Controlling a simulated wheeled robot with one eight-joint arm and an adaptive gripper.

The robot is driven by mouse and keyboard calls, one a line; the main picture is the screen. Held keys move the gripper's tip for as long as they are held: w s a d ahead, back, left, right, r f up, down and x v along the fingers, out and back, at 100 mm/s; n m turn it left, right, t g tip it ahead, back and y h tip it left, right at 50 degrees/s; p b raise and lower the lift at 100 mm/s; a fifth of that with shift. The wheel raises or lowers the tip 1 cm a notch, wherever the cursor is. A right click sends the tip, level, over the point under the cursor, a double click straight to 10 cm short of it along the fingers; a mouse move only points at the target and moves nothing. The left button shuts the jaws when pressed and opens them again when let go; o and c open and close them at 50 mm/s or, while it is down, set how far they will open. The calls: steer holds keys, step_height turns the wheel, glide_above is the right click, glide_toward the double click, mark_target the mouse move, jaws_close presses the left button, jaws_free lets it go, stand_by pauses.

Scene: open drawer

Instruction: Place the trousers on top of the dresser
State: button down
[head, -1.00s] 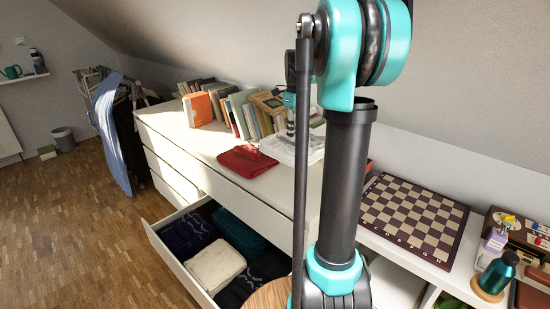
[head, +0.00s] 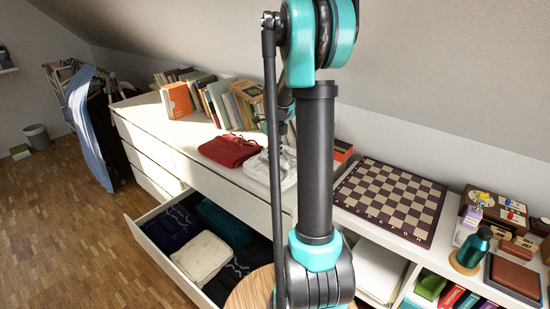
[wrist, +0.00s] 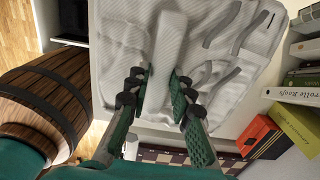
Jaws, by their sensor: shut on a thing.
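The trousers appear to be the white-grey folded garment (wrist: 215,55), with creases and strap-like dark lines, filling the upper wrist view. My gripper (wrist: 158,88) is shut on a raised fold of it. In the head view the white garment (head: 258,168) is at the dresser's front edge, beside the red folded cloth, partly hidden by my arm. Whether it rests on the top or hangs just above it I cannot tell. The white dresser (head: 190,143) has one open drawer (head: 165,262) below. My fingers are hidden behind my arm in the head view.
A red folded cloth (head: 229,150) lies on the dresser top, with a row of books (head: 222,105) behind. Folded clothes (head: 202,257) fill the drawer. A chessboard (head: 390,200) lies to the right. A wooden barrel-like object (wrist: 45,100) stands left in the wrist view.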

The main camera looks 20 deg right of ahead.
steer(key=shift+f, duration=0.4)
steer(key=shift+f, duration=0.1)
steer(key=c, duration=1.3)
jaws_free()
steer(key=shift+c, duration=0.2)
step_height(320, 180, up, 12)
steer(key=s+a+f+n+t, duration=0.1)
steer(key=s+a+f+n, duration=0.2)
steer(key=s+f+n, duration=0.2)
steer(key=s+a+f+n+t, duration=0.1)
steer(key=s+a+f+n, duration=0.2)
steer(key=s+n, duration=0.9)
steer(key=s+a+f+n+t, duration=0.2)
steer(key=s+f+n, duration=0.5)
steer(key=n, duration=0.5)
steer(key=shift+s+a+f, duration=0.25)
steer(key=shift+s+a, duration=0.35)
steer(key=shift+s, duration=0.4)
